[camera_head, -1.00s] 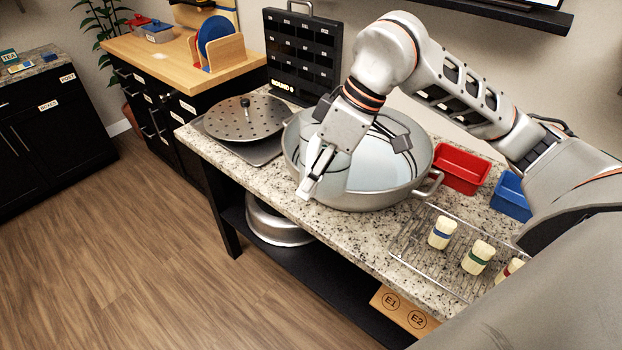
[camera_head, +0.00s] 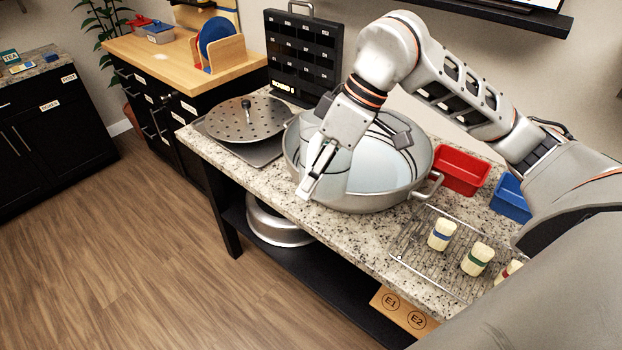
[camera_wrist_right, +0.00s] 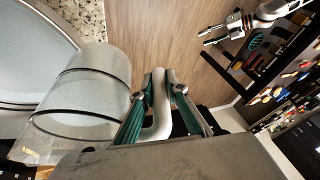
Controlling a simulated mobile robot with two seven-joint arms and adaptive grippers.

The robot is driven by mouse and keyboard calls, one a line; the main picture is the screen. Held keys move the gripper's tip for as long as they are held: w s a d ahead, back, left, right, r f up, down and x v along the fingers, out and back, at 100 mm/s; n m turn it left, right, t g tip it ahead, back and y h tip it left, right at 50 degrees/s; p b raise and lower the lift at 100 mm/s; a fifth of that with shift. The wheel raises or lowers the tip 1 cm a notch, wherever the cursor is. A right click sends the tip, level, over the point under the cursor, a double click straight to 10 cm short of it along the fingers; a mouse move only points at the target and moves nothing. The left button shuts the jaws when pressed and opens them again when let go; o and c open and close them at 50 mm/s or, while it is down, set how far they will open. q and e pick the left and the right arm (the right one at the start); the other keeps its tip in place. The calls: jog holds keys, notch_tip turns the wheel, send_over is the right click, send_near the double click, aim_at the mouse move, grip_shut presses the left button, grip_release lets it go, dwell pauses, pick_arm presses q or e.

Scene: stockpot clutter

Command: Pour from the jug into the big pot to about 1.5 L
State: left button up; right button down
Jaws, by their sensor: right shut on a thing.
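The big pot (camera_head: 318,198) is a wide steel pan on the speckled counter; its near wall also shows in the right wrist view (camera_wrist_right: 62,30). My right gripper (camera_head: 308,188) is above the pot's left side. In the right wrist view, the right gripper (camera_wrist_right: 160,85) is shut on the pale handle of the clear jug (camera_wrist_right: 100,75). The jug lies tilted over the pot, with a dark line around it. The liquid level in jug and pot cannot be read. My left gripper (camera_wrist_right: 210,36) is far off in the right wrist view, fingers apart and empty.
A perforated lid (camera_head: 240,122) lies left of the pot, before a black labelled rack (camera_head: 300,50). To the right are a red bin (camera_head: 462,170), a blue bin (camera_head: 510,198) and a wire rack (camera_head: 420,258) with small jars. A steel pan (camera_head: 275,228) sits on the shelf below.

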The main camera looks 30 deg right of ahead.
aim_at(310, 165)
jog(key=shift+s+a+r+g+y+p, duration=0.1)
jog(key=shift+r+g+y+p, duration=0.2)
jog(key=shift+r, duration=0.25)
jog(key=shift+s+a+r+g+y+p, duration=0.1)
jog(key=shift+r+g+y+p, duration=0.1)
jog(key=shift+r+g+y, duration=0.25)
dwell(1.2)
jog(key=shift+w+r+m+g+y, duration=0.1)
jog(key=shift+r+m+g+y, duration=0.35)
jog(key=shift+r+y, duration=0.35)
dwell(0.9)
jog(key=shift+w+d+r+g+y, duration=0.2)
jog(key=shift+r+g+y, duration=0.1)
jog(key=shift+r, duration=0.1)
jog(key=shift+w+d+r+g+y, duration=0.1)
jog(key=shift+d+r+g+y, duration=0.05)
jog(key=shift+r+g+y, duration=0.2)
dwell(0.9)
jog(key=shift+w+d+r+m+g+y, duration=0.35)
jog(key=shift+d+r+y, duration=0.05)
jog(key=shift+y, duration=0.2)
dwell(1.9)
